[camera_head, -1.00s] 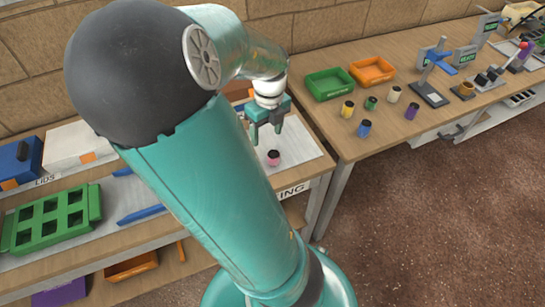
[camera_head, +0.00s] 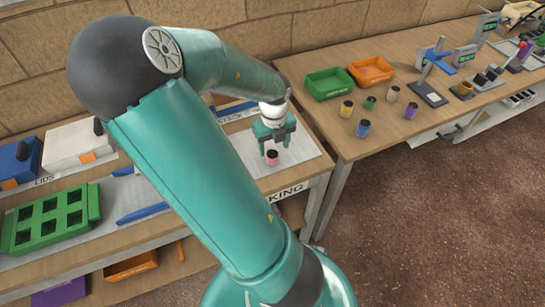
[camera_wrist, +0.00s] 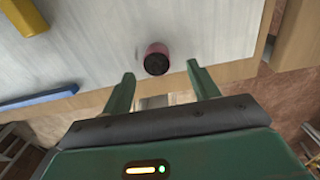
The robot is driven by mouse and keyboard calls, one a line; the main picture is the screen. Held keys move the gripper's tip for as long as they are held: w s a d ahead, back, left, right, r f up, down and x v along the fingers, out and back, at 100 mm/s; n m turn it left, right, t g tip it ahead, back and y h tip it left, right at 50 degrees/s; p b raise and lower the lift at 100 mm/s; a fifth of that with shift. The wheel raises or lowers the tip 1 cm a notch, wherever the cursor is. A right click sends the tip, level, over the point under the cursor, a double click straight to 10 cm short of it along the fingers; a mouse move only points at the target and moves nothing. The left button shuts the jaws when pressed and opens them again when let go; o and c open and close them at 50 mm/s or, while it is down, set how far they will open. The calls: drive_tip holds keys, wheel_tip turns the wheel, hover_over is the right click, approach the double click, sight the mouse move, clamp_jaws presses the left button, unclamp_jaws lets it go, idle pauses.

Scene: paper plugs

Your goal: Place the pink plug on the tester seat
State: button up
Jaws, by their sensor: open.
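The pink plug (camera_head: 272,157) stands upright on the light mat of the left table, near its front edge. Its dark top shows in the wrist view (camera_wrist: 157,60). My gripper (camera_head: 274,148) is open and empty, with its fingers pointing down close to the plug. In the wrist view the two green fingers (camera_wrist: 160,80) are apart, and the plug lies just beyond the gap between their tips. The tester seat cannot be told for certain; a grey stand with a blue lever (camera_head: 430,85) is on the right table.
On the right table are a green tray (camera_head: 329,84), an orange tray (camera_head: 371,71) and several other coloured plugs, including a blue one (camera_head: 363,128). A green rack (camera_head: 50,220) and a blue bar (camera_head: 143,214) lie on the left. Brown floor is open at the right.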

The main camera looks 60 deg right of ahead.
sight(272, 154)
drive_tip(key=f, duration=0.5)
drive_tip(key=shift+w+a, duration=0.15)
drive_tip(key=shift+w, duration=0.05)
drive_tip(key=c, duration=1.1)
drive_tip(key=shift+r, duration=0.1)
